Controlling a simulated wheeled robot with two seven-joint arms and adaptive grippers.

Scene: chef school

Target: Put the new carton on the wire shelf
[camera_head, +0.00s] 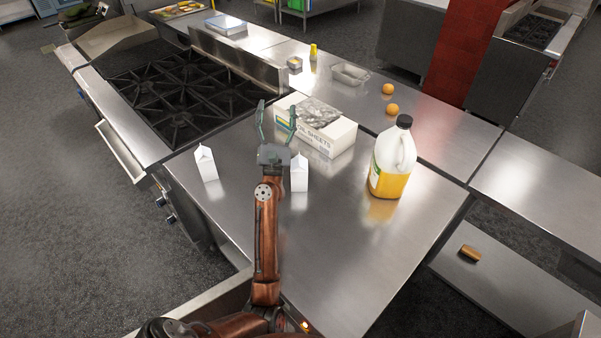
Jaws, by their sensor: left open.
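Two small white gable-topped cartons stand upright on the steel counter (330,255). One carton (207,165) is at the left edge near the stove. The other carton (299,174) stands just right of my left gripper's wrist. I cannot tell which is the new one. My left gripper (276,111) is open and empty, its fingers pointing away from me, beyond both cartons and in front of the left end of a white sheets box (330,139). I cannot make out a wire shelf. My right gripper is not in view.
A large juice jug (391,165) stands right of the cartons. Two oranges (390,100), a clear tray (350,74) and a yellow bottle (313,52) are farther back. A gas stove (180,95) is at left. A can (469,253) lies on a low shelf (500,295). The front counter is clear.

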